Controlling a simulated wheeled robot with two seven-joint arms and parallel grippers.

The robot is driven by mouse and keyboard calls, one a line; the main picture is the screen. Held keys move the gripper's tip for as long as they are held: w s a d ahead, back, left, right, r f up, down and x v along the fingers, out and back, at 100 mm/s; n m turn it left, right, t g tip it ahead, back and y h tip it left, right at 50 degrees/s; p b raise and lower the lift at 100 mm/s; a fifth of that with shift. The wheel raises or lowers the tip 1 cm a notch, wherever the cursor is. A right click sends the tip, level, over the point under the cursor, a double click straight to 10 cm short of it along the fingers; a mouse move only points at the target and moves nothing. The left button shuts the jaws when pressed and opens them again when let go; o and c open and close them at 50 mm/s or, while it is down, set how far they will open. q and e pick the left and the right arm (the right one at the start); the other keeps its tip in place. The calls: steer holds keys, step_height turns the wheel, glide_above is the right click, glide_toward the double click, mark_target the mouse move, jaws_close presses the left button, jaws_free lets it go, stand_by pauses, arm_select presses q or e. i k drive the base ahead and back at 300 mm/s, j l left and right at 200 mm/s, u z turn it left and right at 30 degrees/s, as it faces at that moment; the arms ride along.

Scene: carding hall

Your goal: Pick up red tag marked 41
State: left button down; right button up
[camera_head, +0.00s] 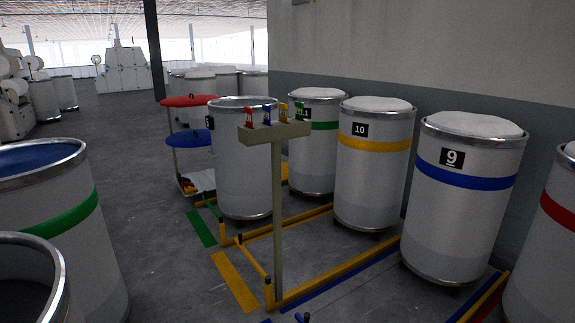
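A small red tag (249,117) hangs at the left end of the crossbar of a beige T-shaped stand (277,200). Its number is too small to read. Beside it on the same bar, from left to right, are a blue tag (266,115), a yellow tag (283,113) and a green tag (299,111). Neither of my grippers shows in the head view.
White cans stand behind yellow floor rails (340,275), including can 10 (372,190) with a yellow band and can 9 (462,220) with a blue band. A green-banded can (60,250) is at near left.

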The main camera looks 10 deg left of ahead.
mark_target(248, 110)
steer(key=i+j+u, duration=0.2)
steer(key=i, duration=0.5)
steer(key=i+u, duration=0.15)
steer(key=i, duration=0.5)
steer(key=j, duration=0.1)
